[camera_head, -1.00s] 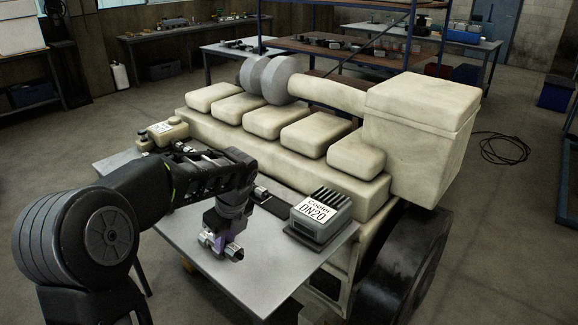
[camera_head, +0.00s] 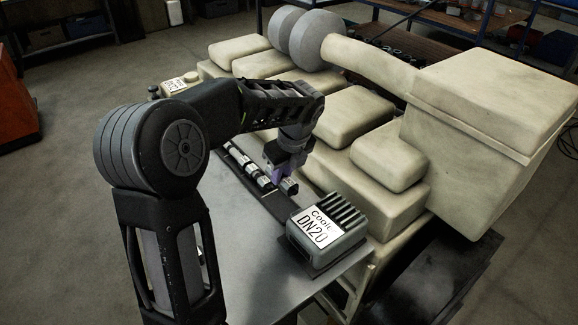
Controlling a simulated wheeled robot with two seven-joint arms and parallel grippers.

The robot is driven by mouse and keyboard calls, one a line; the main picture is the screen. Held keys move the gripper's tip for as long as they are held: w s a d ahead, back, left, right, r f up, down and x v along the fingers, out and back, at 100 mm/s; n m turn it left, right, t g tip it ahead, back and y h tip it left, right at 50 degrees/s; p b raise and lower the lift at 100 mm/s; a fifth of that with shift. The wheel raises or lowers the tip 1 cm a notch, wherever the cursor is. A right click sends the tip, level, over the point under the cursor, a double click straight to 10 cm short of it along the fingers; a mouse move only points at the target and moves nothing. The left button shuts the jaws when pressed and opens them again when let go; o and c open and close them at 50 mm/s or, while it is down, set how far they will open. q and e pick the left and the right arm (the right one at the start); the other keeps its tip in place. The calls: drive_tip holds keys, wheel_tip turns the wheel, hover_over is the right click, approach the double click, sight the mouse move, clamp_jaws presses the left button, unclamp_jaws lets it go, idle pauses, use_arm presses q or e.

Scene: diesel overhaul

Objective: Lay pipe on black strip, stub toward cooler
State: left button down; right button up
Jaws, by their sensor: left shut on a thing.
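The black strip (camera_head: 275,204) runs along the table from upper left toward the cooler (camera_head: 325,238). The grey finned cooler, with a white "Cooler DN20" label, stands at the strip's lower right end. My right gripper is not in view.
Other silver pipe pieces (camera_head: 238,158) lie in line on the strip, left of my gripper. The cream engine (camera_head: 370,190) borders the table behind. The grey table top (camera_head: 240,250) is bare in front of the strip.

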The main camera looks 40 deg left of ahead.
use_arm(q)
drive_tip(key=shift+r, duration=0.1)
drive_tip(key=shift+f, duration=0.2)
wheel_tip(320, 180, down, 4)
drive_tip(key=b, duration=0.4)
drive_tip(key=shift+f+b, duration=0.25)
drive_tip(key=shift+b, duration=0.05)
drive_tip(key=shift+f+b, duration=0.55)
drive_tip(key=shift+f, duration=0.85)
drive_tip(key=shift+f, duration=0.15)
drive_tip(key=c, duration=1.2)
unclamp_jaws()
drive_tip(key=shift+v, duration=3.95)
